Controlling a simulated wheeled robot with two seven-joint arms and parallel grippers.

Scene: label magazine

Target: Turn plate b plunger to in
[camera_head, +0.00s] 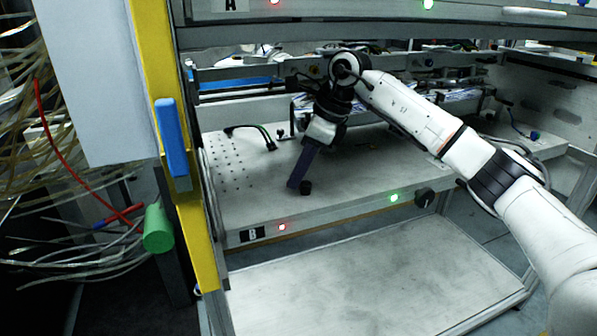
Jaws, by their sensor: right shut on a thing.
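Plate b (345,188) is the grey metal shelf marked with a "B" label on its front edge. Whether the plunger is in or out cannot be told. My left gripper is not in view.
A larger black knob (424,198) sticks out of plate b's front edge at the right, beside a green light (394,198). A red light (282,227) is near the label. A yellow post (178,120) with a blue handle stands at the left. Plate A is above.

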